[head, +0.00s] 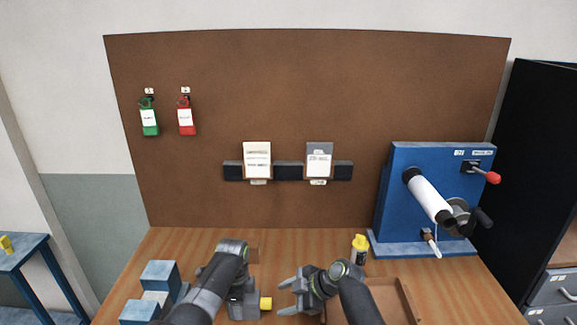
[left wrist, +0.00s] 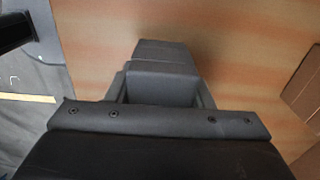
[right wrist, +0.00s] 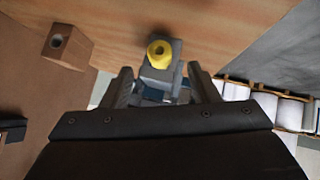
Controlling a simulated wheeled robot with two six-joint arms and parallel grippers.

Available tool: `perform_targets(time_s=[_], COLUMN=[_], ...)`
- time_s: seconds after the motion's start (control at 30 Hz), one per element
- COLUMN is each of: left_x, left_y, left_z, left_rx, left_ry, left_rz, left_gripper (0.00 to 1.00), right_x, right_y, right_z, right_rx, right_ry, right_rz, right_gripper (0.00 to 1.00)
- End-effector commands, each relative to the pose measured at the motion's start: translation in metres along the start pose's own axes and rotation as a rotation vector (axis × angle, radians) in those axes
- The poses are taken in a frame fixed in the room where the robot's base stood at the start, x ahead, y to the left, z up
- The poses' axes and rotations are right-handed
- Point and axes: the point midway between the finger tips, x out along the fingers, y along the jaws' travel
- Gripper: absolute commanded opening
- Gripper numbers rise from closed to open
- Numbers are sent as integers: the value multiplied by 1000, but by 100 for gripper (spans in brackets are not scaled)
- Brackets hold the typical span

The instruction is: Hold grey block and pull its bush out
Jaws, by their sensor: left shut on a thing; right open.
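The grey block (head: 245,312) stands on the wooden table in the lower middle of the head view. Its yellow bush (head: 266,303) sticks out of the side facing right. My left gripper (head: 236,292) is shut on the grey block, which also shows between its fingers in the left wrist view (left wrist: 160,82). My right gripper (head: 287,297) is open and empty, to the right of the bush and apart from it. In the right wrist view the ring-shaped bush (right wrist: 160,53) faces the camera, just beyond the open fingers (right wrist: 159,90). The fingers hide part of the grey block.
A blue stepped fixture (head: 160,274) stands left of my left arm. A brown block with a hole (right wrist: 67,46) lies behind the grey block. A yellow-capped bottle (head: 359,250) and a wooden tray (head: 407,302) are to the right. A blue machine (head: 430,150) stands at the back right.

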Motion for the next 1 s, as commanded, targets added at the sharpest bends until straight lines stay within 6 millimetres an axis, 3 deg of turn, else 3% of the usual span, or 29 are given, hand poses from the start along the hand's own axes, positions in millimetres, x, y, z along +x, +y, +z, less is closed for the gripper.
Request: perform_targets(time_s=[0.2, 0.4, 0.9, 1.0], left_x=[-1, -1, -1, -1], left_y=[0, 0, -1, 0], left_z=[0, 0, 0, 0], left_rx=[0, 0, 0, 0], left_ry=[0, 0, 0, 0], left_rz=[-2, -2, -2, -2], left_gripper=[11, 11, 11, 11], right_x=[28, 44, 52, 52], right_y=[0, 1, 0, 0], right_z=[-1, -1, 0, 0], right_rx=[0, 0, -1, -1], right_ry=[0, 1, -1, -1], right_rz=[-2, -1, 1, 1], right_gripper=[55, 55, 55, 43])
